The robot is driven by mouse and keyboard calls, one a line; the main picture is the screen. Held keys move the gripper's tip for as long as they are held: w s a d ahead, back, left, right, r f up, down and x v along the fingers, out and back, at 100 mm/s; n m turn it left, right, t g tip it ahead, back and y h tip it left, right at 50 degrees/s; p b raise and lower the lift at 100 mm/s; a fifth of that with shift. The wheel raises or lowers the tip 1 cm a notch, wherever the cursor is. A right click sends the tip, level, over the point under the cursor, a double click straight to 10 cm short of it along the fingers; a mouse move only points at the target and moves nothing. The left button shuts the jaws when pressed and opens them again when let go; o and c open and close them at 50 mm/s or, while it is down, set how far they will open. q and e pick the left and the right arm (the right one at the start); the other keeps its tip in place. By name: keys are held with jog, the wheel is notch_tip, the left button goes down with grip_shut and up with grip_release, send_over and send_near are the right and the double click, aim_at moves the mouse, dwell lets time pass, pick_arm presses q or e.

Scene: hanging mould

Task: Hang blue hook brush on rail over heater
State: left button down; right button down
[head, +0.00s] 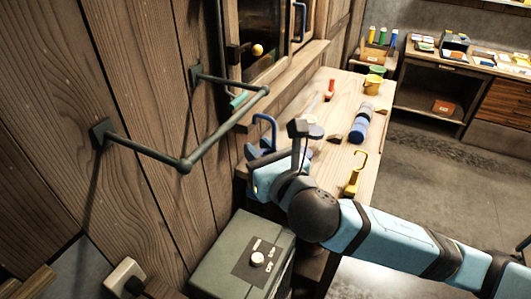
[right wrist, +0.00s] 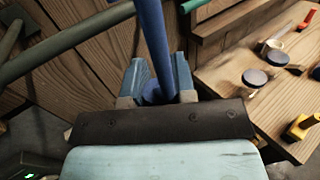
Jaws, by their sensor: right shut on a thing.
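The blue hook brush (head: 265,121) is in my right gripper (head: 263,168), its curved hook pointing up in the head view. In the right wrist view its blue shaft (right wrist: 155,45) rises from between the two fingers (right wrist: 158,88), which are shut on it. Its lower end is hidden by the gripper. The dark green rail (head: 225,128) stands out from the wooden wall, left of the hook; the two look apart. The rail also crosses the upper left of the right wrist view (right wrist: 65,42). The grey-green heater (head: 225,250) with a white knob stands below. My left gripper is not in view.
A window ledge (head: 285,80) juts out behind the rail. Space between rail and heater looks free.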

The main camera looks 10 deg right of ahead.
jog(key=w+a+f+b, duration=0.2)
jog(key=w+a+b, duration=0.2)
jog(key=a, duration=0.2)
jog(key=shift+w+a+f, duration=0.15)
jog(key=shift+a+f, duration=0.1)
dwell(0.6)
jog(key=c, duration=0.9)
grip_release()
jog(key=shift+o, duration=0.2)
jog(key=shift+f, duration=0.1)
